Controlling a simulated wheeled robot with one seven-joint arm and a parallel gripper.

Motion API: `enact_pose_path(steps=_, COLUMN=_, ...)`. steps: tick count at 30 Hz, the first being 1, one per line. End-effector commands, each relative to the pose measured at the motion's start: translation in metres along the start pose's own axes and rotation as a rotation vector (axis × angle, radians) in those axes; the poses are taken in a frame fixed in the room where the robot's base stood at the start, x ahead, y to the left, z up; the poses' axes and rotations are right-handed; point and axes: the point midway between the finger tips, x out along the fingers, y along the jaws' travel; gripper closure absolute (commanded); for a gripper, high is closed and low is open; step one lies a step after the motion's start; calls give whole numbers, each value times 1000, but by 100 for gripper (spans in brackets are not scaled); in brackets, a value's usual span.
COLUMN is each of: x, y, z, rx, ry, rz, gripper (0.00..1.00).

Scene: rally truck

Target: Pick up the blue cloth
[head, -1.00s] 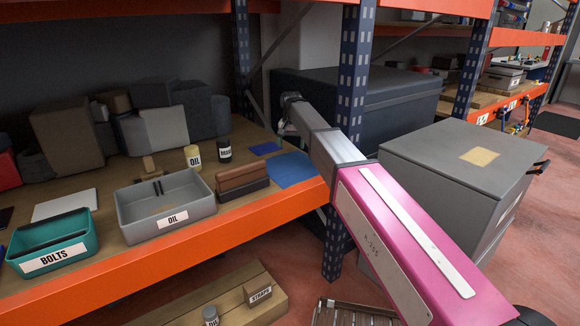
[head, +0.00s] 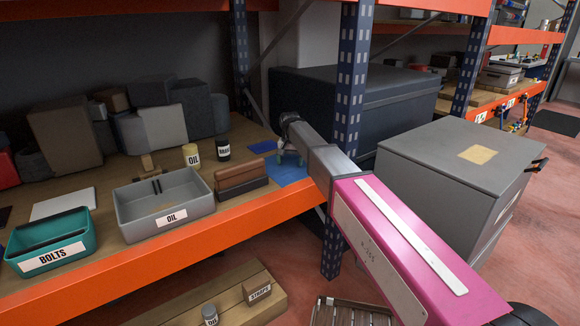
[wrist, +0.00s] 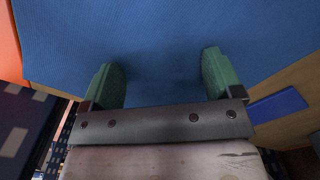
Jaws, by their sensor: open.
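The blue cloth (head: 289,173) lies flat on the wooden shelf near its right front corner, beside the upright post. My gripper (head: 286,158) is over the cloth and hides part of it in the head view. In the wrist view the cloth (wrist: 160,35) fills the upper part. My gripper (wrist: 162,75) shows there as two green fingers spread apart with only cloth surface beyond them. The fingertips are at or close above the cloth; I cannot tell if they touch it.
A smaller dark blue piece (head: 262,146) lies behind the cloth. Brown blocks (head: 238,180) and a grey OIL bin (head: 165,208) are to the left. The patterned post (head: 349,90) stands close to my arm. A grey chest (head: 450,170) stands right of it.

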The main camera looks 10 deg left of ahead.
Motion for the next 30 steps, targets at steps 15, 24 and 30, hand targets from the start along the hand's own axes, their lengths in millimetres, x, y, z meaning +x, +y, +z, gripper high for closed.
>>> enact_pose_path(steps=15, x=2, y=0, z=0, rx=0, ry=-2, rz=1, gripper=67)
enact_pose_path(steps=24, x=2, y=0, z=0, rx=0, ry=-3, rz=1, gripper=100)
enact_pose_path(steps=30, x=-1, y=0, z=0, rx=0, ry=-2, rz=1, gripper=100)
